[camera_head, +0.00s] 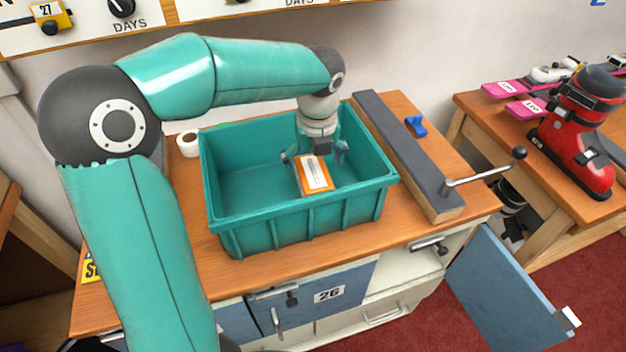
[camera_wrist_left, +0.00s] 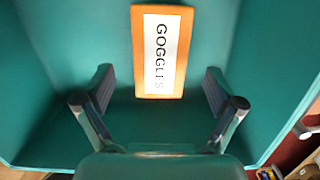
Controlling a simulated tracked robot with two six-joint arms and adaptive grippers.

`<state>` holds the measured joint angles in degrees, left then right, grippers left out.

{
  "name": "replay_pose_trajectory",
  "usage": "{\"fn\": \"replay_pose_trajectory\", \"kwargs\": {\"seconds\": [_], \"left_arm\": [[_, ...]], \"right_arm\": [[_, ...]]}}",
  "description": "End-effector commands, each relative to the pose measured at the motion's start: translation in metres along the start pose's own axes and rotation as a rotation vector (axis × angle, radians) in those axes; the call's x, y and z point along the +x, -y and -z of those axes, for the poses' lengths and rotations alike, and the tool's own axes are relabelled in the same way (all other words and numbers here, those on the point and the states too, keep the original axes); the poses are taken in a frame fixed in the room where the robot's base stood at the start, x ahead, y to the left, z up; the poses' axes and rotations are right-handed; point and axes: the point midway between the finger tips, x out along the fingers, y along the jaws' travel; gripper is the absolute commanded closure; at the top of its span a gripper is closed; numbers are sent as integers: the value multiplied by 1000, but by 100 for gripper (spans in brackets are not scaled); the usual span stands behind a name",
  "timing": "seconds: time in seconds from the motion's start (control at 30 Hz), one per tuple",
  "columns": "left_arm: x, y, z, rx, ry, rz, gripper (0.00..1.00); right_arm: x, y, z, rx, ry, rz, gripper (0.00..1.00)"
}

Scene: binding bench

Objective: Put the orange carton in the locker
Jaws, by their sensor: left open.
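The orange carton (camera_head: 314,177) lies inside the teal crate (camera_head: 300,222) on the bench, its white label facing up. In the left wrist view the carton (camera_wrist_left: 161,52) reads "GOGGLES". My left gripper (camera_head: 315,156) reaches down into the crate over the carton. In the left wrist view its fingers (camera_wrist_left: 158,82) are open and spread wider than the carton, with gaps on both sides and nothing held. The locker (camera_head: 405,298) under the bench at the right has its blue door (camera_head: 508,292) swung open. My right gripper is not in view.
A blue door marked 26 (camera_head: 328,295) is shut under the bench. A grey-topped clamp bar (camera_head: 405,150) with a crank handle (camera_head: 485,174) stands right of the crate. A red ski boot (camera_head: 578,140) is on another table.

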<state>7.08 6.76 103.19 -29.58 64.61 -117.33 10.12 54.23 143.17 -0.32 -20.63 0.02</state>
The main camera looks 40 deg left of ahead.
Motion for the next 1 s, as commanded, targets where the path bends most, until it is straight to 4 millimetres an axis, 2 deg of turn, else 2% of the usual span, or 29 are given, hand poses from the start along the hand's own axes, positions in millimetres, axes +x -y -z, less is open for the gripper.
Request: {"fn": "replay_pose_trajectory", "kwargs": {"seconds": [0.23, 0.53, 0.57, 1.0], "left_arm": [[35, 1, -2, -1, -3, -4, 6], [40, 2, -2, 0, -1, -1, 6], [40, 2, -2, 0, -1, -1, 10], [40, 2, -3, 1, 0, -1, 81]], "right_arm": [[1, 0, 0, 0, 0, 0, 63], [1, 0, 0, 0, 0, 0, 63], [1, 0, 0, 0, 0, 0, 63], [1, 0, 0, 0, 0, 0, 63]]}}
